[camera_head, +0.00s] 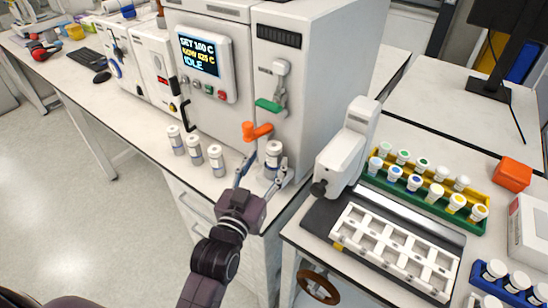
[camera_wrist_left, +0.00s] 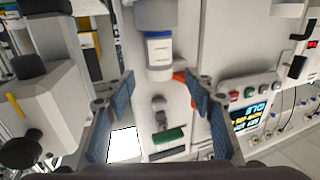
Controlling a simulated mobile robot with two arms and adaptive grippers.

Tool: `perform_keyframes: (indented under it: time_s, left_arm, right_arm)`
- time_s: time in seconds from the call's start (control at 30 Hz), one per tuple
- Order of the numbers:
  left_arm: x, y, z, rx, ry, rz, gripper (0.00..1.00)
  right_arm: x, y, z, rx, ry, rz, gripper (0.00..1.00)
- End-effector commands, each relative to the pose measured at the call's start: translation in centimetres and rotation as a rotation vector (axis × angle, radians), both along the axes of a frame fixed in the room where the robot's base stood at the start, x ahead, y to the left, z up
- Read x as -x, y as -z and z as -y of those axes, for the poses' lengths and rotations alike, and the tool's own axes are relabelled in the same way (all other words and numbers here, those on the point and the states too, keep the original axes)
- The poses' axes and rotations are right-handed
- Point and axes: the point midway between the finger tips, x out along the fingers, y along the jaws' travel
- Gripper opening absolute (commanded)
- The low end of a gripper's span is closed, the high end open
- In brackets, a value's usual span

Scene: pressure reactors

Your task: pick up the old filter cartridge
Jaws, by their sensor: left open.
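A white cartridge with a blue-edged label (camera_head: 273,157), likely the old filter cartridge, stands upright at the front of the reactor cabinet, below an orange handle (camera_head: 256,131). In the left wrist view, which is upside down, the cartridge (camera_wrist_left: 158,52) sits in a grey holder (camera_wrist_left: 156,14). My left gripper (camera_head: 263,177) is open and empty just in front of it. In the left wrist view its fingertips (camera_wrist_left: 160,80) are spread on either side of the cartridge's line, apart from it. The orange handle (camera_wrist_left: 188,78) shows close to one fingertip. My right gripper is out of view.
Several similar white bottles (camera_head: 194,149) stand on the bench left of the holder. A green handle (camera_head: 270,105) is above the orange one. A white instrument (camera_head: 346,150) and a bottle rack (camera_head: 400,194) stand to the right. Floor at the left is clear.

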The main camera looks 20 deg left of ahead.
Motion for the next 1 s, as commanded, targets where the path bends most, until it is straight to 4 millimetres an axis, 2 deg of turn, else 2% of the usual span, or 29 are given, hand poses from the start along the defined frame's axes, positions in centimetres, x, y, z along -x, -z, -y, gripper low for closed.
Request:
perform_keyframes:
  time_s: [0.1, 0.27, 0.57, 1.0]
  left_arm:
    - [-1.9, -0.4, 0.2, 0.001, 0.000, 0.001, 0.49]
    - [-3.8, -0.2, 0.3, 0.001, 0.000, 0.001, 0.49]
    - [-4.3, 0.1, 0.3, 0.001, 0.000, -0.001, 0.49]
    - [-4.2, 0.1, 0.3, 0.000, 0.000, -0.001, 0.01]
  right_arm:
    - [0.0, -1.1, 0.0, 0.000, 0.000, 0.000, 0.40]
    - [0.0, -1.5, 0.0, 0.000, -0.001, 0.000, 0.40]
    - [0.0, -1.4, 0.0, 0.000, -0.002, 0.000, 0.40]
    - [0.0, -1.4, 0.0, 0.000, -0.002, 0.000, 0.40]
